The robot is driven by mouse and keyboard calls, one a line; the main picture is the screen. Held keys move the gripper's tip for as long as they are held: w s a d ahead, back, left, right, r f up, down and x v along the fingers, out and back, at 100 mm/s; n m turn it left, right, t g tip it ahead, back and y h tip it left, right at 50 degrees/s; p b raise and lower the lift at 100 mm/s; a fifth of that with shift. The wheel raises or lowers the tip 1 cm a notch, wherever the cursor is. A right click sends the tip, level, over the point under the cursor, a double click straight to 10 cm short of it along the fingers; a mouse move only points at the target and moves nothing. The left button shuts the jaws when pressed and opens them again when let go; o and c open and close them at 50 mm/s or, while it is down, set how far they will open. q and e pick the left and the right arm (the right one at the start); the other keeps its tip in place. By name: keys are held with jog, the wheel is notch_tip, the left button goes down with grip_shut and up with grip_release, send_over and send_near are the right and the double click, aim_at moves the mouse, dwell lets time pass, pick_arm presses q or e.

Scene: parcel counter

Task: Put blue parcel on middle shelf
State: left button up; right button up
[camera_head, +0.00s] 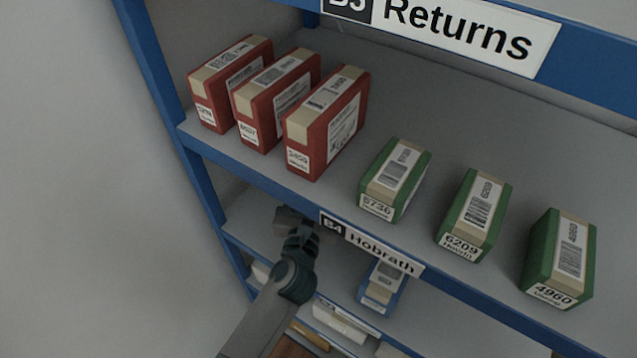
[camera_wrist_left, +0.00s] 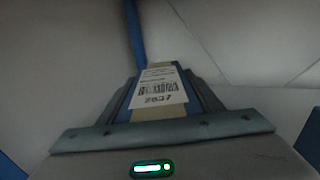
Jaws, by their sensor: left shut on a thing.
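My left gripper (camera_head: 293,218) reaches in under the edge of the shelf with red and green parcels. In the left wrist view, it (camera_wrist_left: 162,84) is shut on a blue parcel (camera_wrist_left: 210,102) with a tan band and a white label reading 2837. In the head view the held parcel is hidden behind the shelf edge. Another blue parcel (camera_head: 377,296) sits on the shelf below the B4 Hobrath label (camera_head: 370,244), right of my gripper and apart from it. My right gripper is not in view.
The shelf above (camera_head: 400,102) holds red parcels (camera_head: 341,128) at left and green parcels (camera_head: 412,190) at right. Blue uprights (camera_head: 160,75) stand at left. Another level with white (camera_head: 340,322) and yellowish items lies lower down. Bare shelf shows between my arm and the standing blue parcel.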

pick_arm(q)
jog(key=shift+r, duration=0.1)
jog(key=shift+w, duration=0.2)
jog(key=shift+w+d, duration=0.15)
jog(key=shift+w, duration=0.15)
jog(key=shift+f, duration=1.75)
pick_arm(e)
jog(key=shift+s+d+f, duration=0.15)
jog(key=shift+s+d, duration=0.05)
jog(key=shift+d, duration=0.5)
pick_arm(q)
jog(key=shift+f, duration=0.1)
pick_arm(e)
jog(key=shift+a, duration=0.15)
pick_arm(q)
jog(key=shift+f+b, duration=0.1)
jog(key=shift+b, duration=0.2)
jog(key=o, duration=1.5)
jog(key=shift+s, duration=0.1)
jog(key=shift+c, duration=0.2)
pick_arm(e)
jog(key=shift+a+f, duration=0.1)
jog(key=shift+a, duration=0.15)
